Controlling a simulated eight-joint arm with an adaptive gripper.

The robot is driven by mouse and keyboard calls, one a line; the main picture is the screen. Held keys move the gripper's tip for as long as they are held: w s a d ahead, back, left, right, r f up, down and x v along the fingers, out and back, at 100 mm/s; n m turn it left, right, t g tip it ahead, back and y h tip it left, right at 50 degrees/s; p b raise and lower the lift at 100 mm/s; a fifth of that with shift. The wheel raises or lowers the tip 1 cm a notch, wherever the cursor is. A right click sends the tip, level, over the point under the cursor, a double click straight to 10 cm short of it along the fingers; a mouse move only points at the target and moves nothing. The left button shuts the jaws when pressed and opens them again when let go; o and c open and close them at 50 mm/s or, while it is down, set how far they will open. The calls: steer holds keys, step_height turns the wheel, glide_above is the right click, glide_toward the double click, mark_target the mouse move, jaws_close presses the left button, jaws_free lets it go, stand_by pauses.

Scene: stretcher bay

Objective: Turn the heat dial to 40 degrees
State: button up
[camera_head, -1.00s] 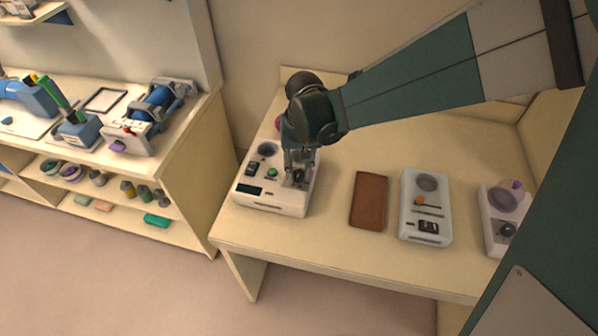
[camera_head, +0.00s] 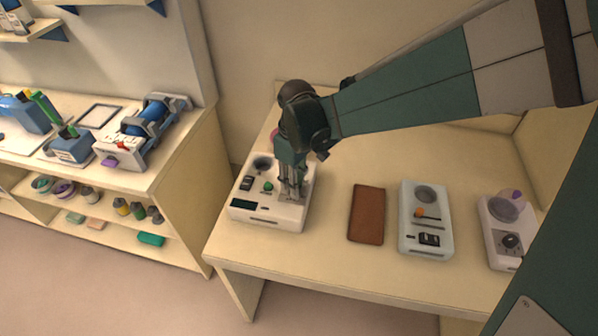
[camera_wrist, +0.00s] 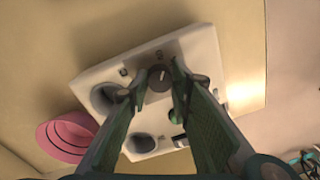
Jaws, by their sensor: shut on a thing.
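A white control box (camera_head: 266,218) stands at the left of the table, with a dark display, a green button (camera_head: 268,187) and round recesses on top. In the wrist view the box (camera_wrist: 200,45) shows a dark round dial (camera_wrist: 160,77) with a pale pointer line. My gripper (camera_head: 291,196) points down at the right part of the box and hides the dial in the head view. In the wrist view my gripper (camera_wrist: 160,72) has its fingertips on either side of the dial, shut on it. I cannot read any degree marks.
A brown flat pad (camera_head: 367,214) lies right of the box, then a pale box with an orange knob (camera_head: 420,212) and another white box (camera_head: 497,240). A pink bowl (camera_wrist: 68,137) is close behind the control box. A shelf unit (camera_head: 180,180) stands at left.

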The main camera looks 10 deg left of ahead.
steer(key=shift+n, duration=0.5)
steer(key=o, duration=0.9)
step_height(320, 180, up, 12)
steer(key=shift+w, duration=0.25)
stand_by(0.3)
steer(key=shift+d, duration=0.1)
